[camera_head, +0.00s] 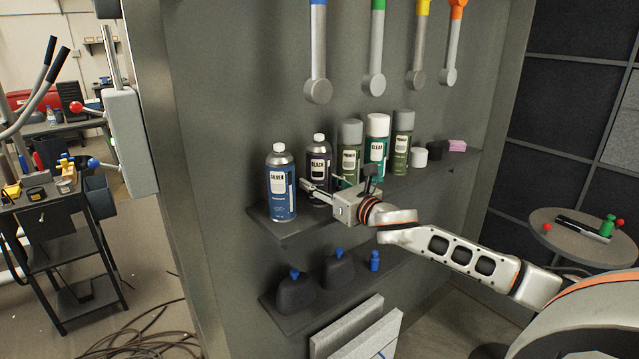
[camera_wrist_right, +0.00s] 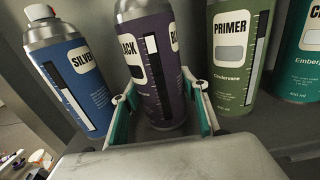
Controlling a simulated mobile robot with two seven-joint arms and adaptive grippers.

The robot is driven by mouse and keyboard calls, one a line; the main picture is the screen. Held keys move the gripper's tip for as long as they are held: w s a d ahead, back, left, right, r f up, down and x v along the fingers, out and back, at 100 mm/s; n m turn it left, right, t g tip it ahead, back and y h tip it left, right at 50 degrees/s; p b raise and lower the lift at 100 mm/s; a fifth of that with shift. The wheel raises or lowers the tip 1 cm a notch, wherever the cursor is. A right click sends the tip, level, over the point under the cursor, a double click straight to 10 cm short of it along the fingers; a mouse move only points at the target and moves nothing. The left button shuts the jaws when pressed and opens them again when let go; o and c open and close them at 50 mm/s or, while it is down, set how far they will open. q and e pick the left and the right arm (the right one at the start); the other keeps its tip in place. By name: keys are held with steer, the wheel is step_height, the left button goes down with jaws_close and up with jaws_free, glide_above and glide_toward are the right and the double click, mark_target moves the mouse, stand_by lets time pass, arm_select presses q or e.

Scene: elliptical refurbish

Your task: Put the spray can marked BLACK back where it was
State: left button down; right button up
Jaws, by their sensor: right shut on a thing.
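The purple spray can marked BLACK (camera_head: 318,163) is upright on or just over the upper shelf (camera_head: 281,234), between the blue SILVER can (camera_head: 281,190) and a green PRIMER can (camera_head: 350,148). My right gripper (camera_head: 322,190) reaches in from the right and is shut on the BLACK can. In the right wrist view, its two teal-padded fingers lie on either side of the BLACK can (camera_wrist_right: 163,75). The gripper hides the can's base in the head view, so contact with the shelf cannot be told. My left gripper is not in view.
In the right wrist view, the SILVER can (camera_wrist_right: 75,80) and PRIMER can (camera_wrist_right: 234,58) stand close on either side. A CLEAR can (camera_head: 376,145) and another PRIMER can (camera_head: 402,143) stand farther right. A lower shelf (camera_head: 290,322) holds dark blue-capped bottles. Coloured-handled tools hang above.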

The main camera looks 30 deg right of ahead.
steer(key=o, duration=1.1)
steer(key=shift+f, duration=0.1)
steer(key=shift+o, duration=0.7)
steer(key=shift+r, duration=0.2)
steer(key=shift+s+f, duration=0.1)
steer(key=shift+s, duration=0.1)
steer(key=s, duration=0.4)
steer(key=s+b, duration=0.1)
steer(key=s, duration=0.2)
steer(key=shift+d+f, duration=0.1)
steer(key=shift+d, duration=0.25)
steer(key=shift+s, duration=0.8)
steer(key=shift+s+d, duration=0.1)
steer(key=shift+s, duration=1.35)
